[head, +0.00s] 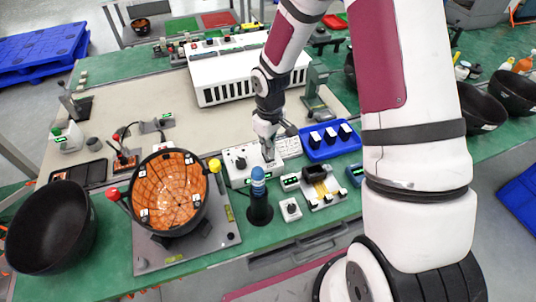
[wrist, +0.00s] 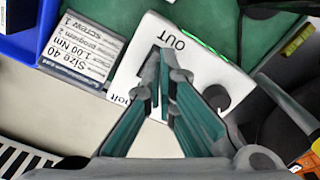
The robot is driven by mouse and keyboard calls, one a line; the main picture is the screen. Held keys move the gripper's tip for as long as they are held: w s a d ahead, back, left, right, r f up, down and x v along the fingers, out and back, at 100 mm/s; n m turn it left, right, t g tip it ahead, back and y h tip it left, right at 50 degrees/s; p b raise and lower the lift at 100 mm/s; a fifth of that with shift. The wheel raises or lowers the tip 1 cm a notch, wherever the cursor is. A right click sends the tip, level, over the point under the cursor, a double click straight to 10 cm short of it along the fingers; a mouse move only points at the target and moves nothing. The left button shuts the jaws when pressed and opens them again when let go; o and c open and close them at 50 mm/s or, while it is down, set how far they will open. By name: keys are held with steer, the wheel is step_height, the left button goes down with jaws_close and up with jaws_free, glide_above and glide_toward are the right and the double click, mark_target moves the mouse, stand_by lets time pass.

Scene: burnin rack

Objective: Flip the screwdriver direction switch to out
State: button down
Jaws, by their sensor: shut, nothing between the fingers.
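The white controller box (head: 234,176) stands on the bench below my gripper (head: 268,158). It also shows in the wrist view (wrist: 205,62), with the word OUT printed near a green-lit edge. A dark round knob (wrist: 215,96) is on its face, partly behind a finger. My gripper (wrist: 160,62) is shut and empty, its fingertips over the box face just beside the OUT print. The direction switch is not clearly visible; the fingertips cover that part of the face. I cannot tell its position or whether the fingers touch it. A blue-topped dark tool (head: 259,185) stands upright in front of the box.
A printed card (wrist: 82,45) reading Size 40, 1.00 Nm lies beside the box. A round copper-coloured fixture (head: 168,205) is at left, and a white slotted unit (head: 225,82) is behind.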

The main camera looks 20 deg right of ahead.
steer(key=shift+f+b, duration=0.4)
steer(key=shift+f, duration=0.7)
stand_by(0.5)
steer(key=shift+r, duration=0.15)
steer(key=shift+r+p, duration=1.45)
steer(key=shift+r, duration=1.95)
